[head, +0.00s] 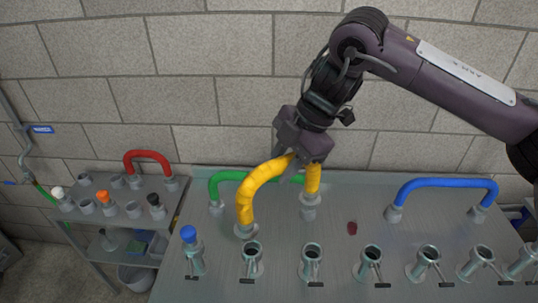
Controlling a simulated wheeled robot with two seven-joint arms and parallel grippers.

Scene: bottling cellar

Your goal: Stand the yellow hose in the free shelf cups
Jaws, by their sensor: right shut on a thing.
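The yellow hose (263,172) is an arch over the left part of the grey bench. My right gripper (294,153) is shut on it near the top of the arch, coming from above. Its left end points down to a grey fitting at the bench; its right end is above another grey fitting. I cannot tell whether either end is seated or lifted. The shelf (104,225) at the left bears several grey cups; empty-looking ones include a front cup (134,210) and a back cup (85,180). My left gripper is out of view.
A red hose (148,155) stands at the shelf's back. A green hose (228,176) arches behind the yellow one, partly hidden. A blue hose (447,183) stands at the right. Several valve pipes line the bench front, one blue-capped (189,234). A dark red spot (352,228) marks the bench.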

